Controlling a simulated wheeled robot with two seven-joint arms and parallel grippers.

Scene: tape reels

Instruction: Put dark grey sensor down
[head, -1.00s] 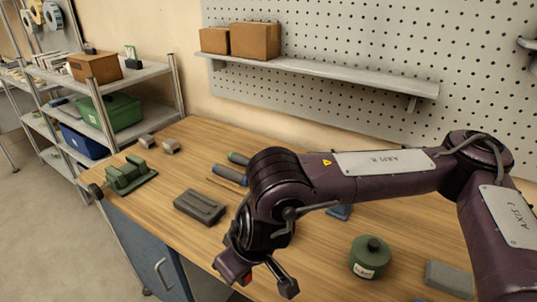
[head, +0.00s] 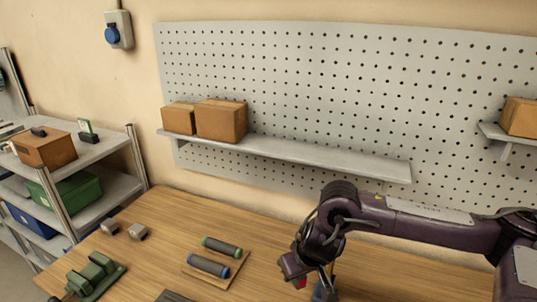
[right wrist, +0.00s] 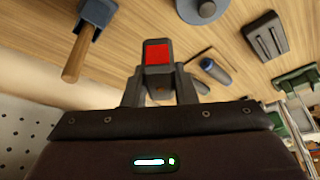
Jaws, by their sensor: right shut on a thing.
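The dark grey sensor, a small block with a red face, shows in the right wrist view (right wrist: 157,54) between the fingers of my right gripper (right wrist: 158,82). In the head view my right gripper (head: 309,281) points down over the wooden table, with a small red patch showing at its fingers. The gripper is shut on the sensor. Most of the sensor is hidden in the head view. I cannot tell whether it touches the table. My left gripper is in neither current view.
A green-ended roller (head: 222,247) and a blue-ended roller (head: 208,266) lie left of the gripper.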

